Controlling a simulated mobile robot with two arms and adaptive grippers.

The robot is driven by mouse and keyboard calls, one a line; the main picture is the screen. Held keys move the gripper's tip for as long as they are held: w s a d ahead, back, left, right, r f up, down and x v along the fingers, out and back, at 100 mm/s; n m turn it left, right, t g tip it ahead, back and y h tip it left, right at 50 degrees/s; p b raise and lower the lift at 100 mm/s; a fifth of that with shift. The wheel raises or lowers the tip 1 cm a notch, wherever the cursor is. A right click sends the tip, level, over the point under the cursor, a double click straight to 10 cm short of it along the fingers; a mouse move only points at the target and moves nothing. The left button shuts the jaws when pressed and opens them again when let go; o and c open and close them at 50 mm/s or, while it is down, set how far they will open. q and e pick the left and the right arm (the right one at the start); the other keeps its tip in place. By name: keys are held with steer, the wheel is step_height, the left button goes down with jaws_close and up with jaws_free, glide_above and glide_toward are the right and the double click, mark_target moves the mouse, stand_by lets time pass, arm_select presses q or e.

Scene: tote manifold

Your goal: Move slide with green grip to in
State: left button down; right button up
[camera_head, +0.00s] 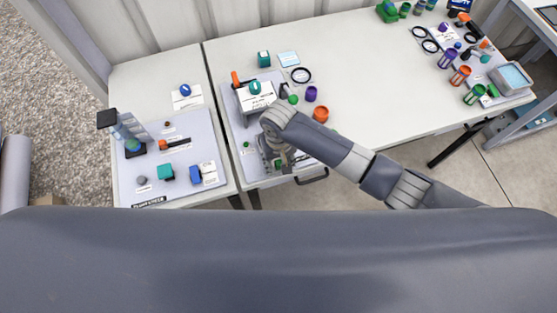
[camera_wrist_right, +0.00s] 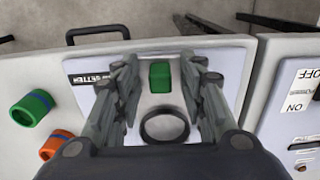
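My right gripper (camera_wrist_right: 160,68) is open, with one finger on each side of the green grip and a gap visible at both sides. In the head view my right gripper (camera_head: 284,160) is over the front of the middle table, and my arm hides the grip. I cannot tell how far the slide is in or out. My left gripper is not in view.
An ON/OFF panel (camera_wrist_right: 300,95) is at right. In the head view, a white box (camera_head: 256,98) stands behind the gripper.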

jaws_close()
steer(key=w+a+b, duration=0.1)
steer(key=w+b, duration=0.1)
steer(key=w, duration=0.1)
steer(key=w+a+b, duration=0.1)
steer(key=w+b, duration=0.1)
steer(key=w, duration=0.2)
steer(key=w+a+b, duration=0.1)
steer(key=w+b, duration=0.1)
steer(key=w, duration=0.1)
steer(key=shift+w+a, duration=0.3)
steer(key=shift+w, duration=0.05)
steer(key=shift+w+r, duration=0.1)
steer(key=shift+r, duration=0.05)
steer(key=shift+o, duration=0.3)
jaws_free()
steer(key=shift+w, duration=0.15)
